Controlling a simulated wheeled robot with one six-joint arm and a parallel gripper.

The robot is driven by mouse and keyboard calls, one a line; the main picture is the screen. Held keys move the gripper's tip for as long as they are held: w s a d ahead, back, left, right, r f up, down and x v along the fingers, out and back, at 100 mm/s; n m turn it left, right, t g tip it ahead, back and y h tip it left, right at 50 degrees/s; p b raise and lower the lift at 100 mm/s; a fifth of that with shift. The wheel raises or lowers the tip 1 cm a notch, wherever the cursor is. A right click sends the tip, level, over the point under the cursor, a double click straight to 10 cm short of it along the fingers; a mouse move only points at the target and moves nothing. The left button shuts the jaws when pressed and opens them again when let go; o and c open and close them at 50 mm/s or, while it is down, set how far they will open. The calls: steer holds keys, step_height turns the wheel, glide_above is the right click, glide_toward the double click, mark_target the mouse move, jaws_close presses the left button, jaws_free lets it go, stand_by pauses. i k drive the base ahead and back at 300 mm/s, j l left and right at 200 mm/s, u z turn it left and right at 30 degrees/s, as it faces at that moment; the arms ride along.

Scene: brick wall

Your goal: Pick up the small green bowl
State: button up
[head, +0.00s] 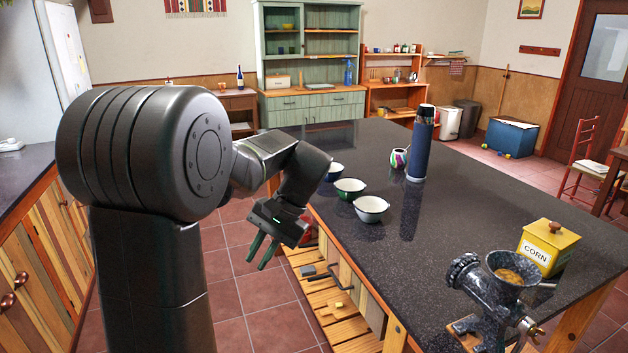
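Three small bowls stand in a row along the left edge of the dark island counter. The middle one is a small green bowl (349,190), upright, with a pale inside. My gripper (256,264) hangs over the floor to the left of the counter, pointing down. Its two dark green fingers are apart with nothing seen between them. It is clear of all the bowls.
The counter (450,230) also holds a tall blue flask (420,152), a patterned pot (399,158), a yellow corn box (548,247) and a metal grinder (490,290). Wooden slatted shelving (335,300) lies below the counter's left edge. Tiled floor left of it is open.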

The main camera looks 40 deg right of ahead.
mark_target(348, 190)
steer(key=i+l+z, duration=0.15)
steer(key=i+z, duration=0.75)
steer(key=i, duration=0.15)
steer(key=i+j+z, duration=0.25)
steer(key=i+z, duration=0.25)
steer(key=i+l+z, duration=0.15)
steer(key=i+z, duration=0.15)
steer(key=i+l+z, duration=0.1)
steer(key=i+z, duration=0.2)
steer(key=i, duration=0.1)
